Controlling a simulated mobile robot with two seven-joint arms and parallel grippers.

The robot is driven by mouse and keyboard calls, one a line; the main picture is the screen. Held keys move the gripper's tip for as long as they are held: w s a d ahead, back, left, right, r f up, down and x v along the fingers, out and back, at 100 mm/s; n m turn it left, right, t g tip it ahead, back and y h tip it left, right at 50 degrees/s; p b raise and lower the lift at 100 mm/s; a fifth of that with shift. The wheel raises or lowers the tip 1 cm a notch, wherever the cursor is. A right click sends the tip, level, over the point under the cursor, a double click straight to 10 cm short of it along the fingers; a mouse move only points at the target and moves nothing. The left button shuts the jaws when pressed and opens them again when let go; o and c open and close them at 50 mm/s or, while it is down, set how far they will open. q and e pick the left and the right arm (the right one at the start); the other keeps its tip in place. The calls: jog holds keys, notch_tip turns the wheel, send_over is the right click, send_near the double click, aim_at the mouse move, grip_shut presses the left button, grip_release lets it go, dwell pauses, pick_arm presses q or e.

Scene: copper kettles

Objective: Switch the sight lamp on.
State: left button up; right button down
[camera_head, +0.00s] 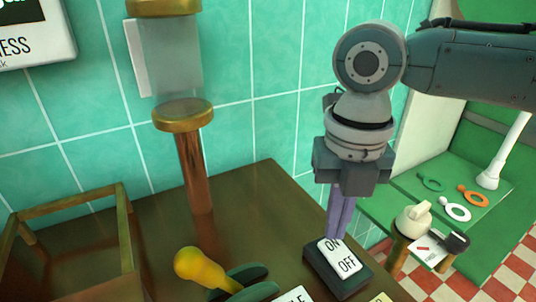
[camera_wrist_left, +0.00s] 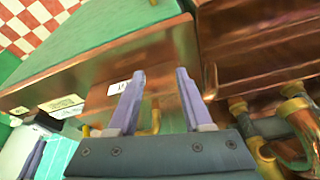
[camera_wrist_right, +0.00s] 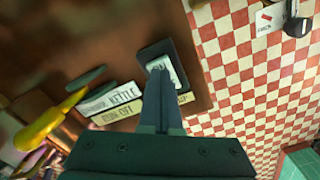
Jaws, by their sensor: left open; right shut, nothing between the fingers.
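A dark switch box (camera_head: 330,282) with a white rocker (camera_head: 347,264) marked ON and OFF sits at the brown table's right edge. The rocker also shows in the right wrist view (camera_wrist_right: 178,72), partly hidden by the fingers. My right gripper (camera_head: 336,237) is shut and empty, pointing down with its tips at the ON end; I cannot tell whether they press it. A glass cylinder (camera_head: 172,60) with brass caps stands on a copper pipe, a pale strip (camera_head: 138,57) beside it. I cannot tell whether anything is lit. My left gripper (camera_wrist_left: 160,75) is open and empty before copper surfaces.
A yellow-handled lever (camera_head: 200,268) and label plates (camera_head: 292,294) lie close left of the switch. A wooden frame (camera_head: 70,245) stands at the left. A green tiled wall is behind. At the right, a green surface (camera_head: 425,207) holds coloured rings.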

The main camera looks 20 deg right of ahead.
aim_at(332, 244)
pick_arm(q)
jog(key=shift+f+b, duration=0.6)
pick_arm(e)
jog(key=shift+f, duration=1)
pick_arm(q)
jog(key=shift+r, duration=0.1)
pick_arm(e)
jog(key=shift+r, duration=0.1)
notch_tip(332, 244, up, 7)
jog(key=p, duration=0.8)
pick_arm(q)
notch_tip(332, 244, up, 8)
jog(key=shift+f, duration=0.2)
